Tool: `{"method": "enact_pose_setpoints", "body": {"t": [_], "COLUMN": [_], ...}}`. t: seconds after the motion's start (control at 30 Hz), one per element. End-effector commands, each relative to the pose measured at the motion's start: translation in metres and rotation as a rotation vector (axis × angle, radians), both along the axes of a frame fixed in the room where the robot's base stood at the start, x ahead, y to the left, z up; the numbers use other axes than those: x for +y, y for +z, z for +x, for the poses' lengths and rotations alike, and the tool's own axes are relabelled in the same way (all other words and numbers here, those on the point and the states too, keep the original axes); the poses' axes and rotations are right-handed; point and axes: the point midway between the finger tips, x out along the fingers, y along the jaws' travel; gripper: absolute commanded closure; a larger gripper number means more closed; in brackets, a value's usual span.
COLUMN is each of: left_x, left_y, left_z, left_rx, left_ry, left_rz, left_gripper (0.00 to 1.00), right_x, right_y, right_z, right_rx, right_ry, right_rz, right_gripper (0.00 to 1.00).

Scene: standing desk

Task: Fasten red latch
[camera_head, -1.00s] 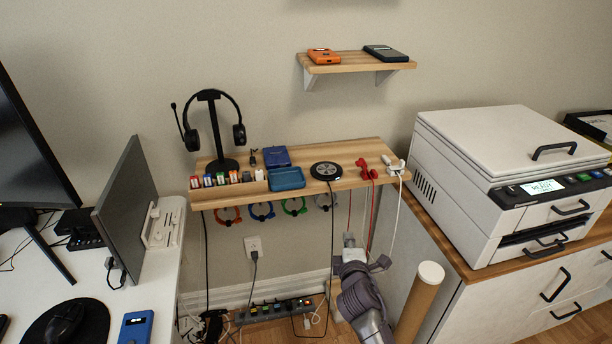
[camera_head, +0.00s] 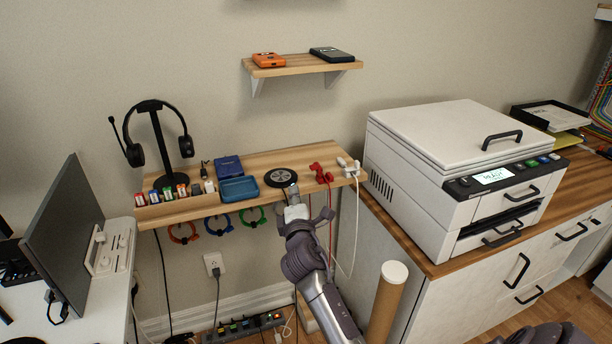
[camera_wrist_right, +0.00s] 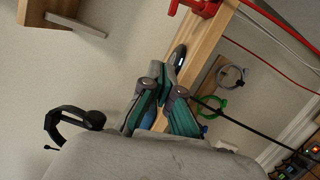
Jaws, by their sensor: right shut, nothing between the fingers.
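A red latch (camera_head: 321,172) sits near the right end of the lower wooden shelf (camera_head: 225,207), with a red cord hanging below it. It also shows at the top of the right wrist view (camera_wrist_right: 195,6). My right gripper (camera_head: 293,192) is shut and empty at the shelf's front edge, left of the latch and apart from it. Its fingers (camera_wrist_right: 166,82) also show in the right wrist view, beside the shelf edge. The gripper partly covers the shelf edge and the grey ring below.
A round black disc (camera_head: 278,178) lies just behind my right gripper. A white clip (camera_head: 347,165) with a white cable sits right of the latch. A printer (camera_head: 450,170) stands farther right, and a cardboard tube (camera_head: 386,305) stands upright below it.

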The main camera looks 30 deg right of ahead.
Motion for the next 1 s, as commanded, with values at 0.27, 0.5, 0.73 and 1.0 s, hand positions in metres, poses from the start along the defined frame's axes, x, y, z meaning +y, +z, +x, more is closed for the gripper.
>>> {"method": "enact_pose_setpoints", "body": {"t": [0.27, 0.5, 0.73, 1.0], "left_x": [-0.001, -0.003, -0.004, -0.004], "left_y": [-0.003, 0.011, 0.012, 0.012], "left_z": [0.000, 0.000, 0.000, 0.000], "left_rx": [-0.001, 0.000, 0.000, 0.001], "left_ry": [0.001, 0.002, 0.002, 0.002], "left_rz": [-0.001, -0.004, -0.004, -0.004], "left_gripper": [0.65, 0.65, 0.65, 0.65], "right_x": [-0.028, -0.059, -0.066, -0.066], "right_y": [0.003, 0.010, 0.009, 0.009], "right_z": [0.054, 0.046, 0.044, 0.044], "right_rx": [-0.001, 0.000, 0.000, 0.000], "right_ry": [-0.002, -0.001, 0.001, 0.000], "right_rz": [0.002, -0.001, 0.001, 0.002], "right_gripper": [1.00, 1.00, 1.00, 1.00]}}
